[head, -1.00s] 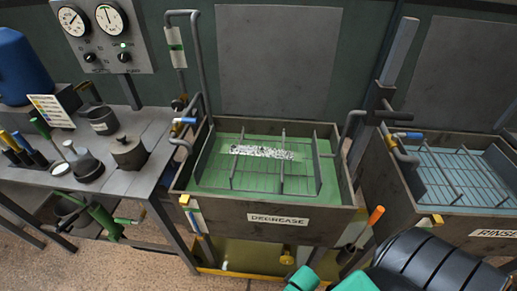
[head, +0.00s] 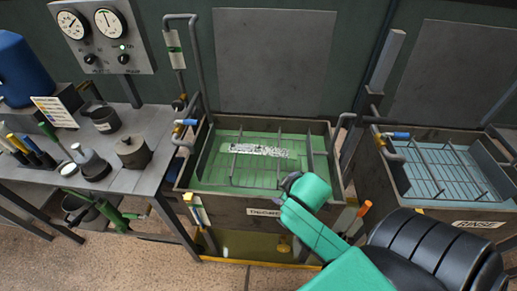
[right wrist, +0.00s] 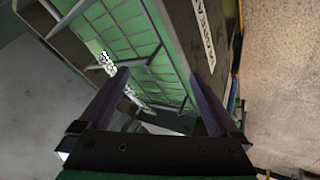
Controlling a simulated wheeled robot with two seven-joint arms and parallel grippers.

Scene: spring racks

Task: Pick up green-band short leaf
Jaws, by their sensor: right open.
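I cannot make out a green-band short leaf in either view. The tank labelled DEGREASE (head: 228,206) holds green liquid with a wire rack (head: 282,160) in it. A speckled white strip (head: 258,150) shows in the liquid; the strip also shows in the right wrist view (right wrist: 106,63). My right arm reaches in from the lower right, its end over the tank's front edge and covering part of the label. In the right wrist view my right gripper (right wrist: 160,74) is open, its two fingers apart with nothing between them. My left gripper is out of view.
The RINSE tank (head: 420,201) with a rack stands at the right. A table (head: 152,165) at the left bears pots, coloured-handled tools and a blue container (head: 22,68). Pipes and blue-handled taps (head: 187,122) stand beside the tanks. An orange handle (head: 364,208) sticks up by the front.

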